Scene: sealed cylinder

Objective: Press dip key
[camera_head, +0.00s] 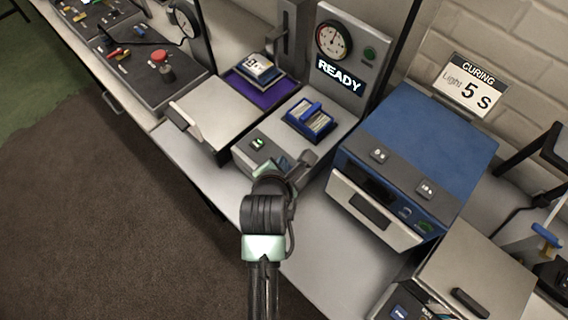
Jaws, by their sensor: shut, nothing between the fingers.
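The machine under the "READY" display (339,75) has a pale top with a small dark key bearing a light mark (258,143) near its front left. I cannot read the key's label, so I cannot tell if it is the dip key. A darker panel beside it is partly hidden behind my wrist.
A blue-framed holder (311,118) sits on the machine top. A round gauge (334,39) is above the display. A blue curing box (429,134) stands to the right, with a "CURING Light 5 s" sign (469,85) behind. A grey box (212,108) stands left. Bare bench shows below the curing box.

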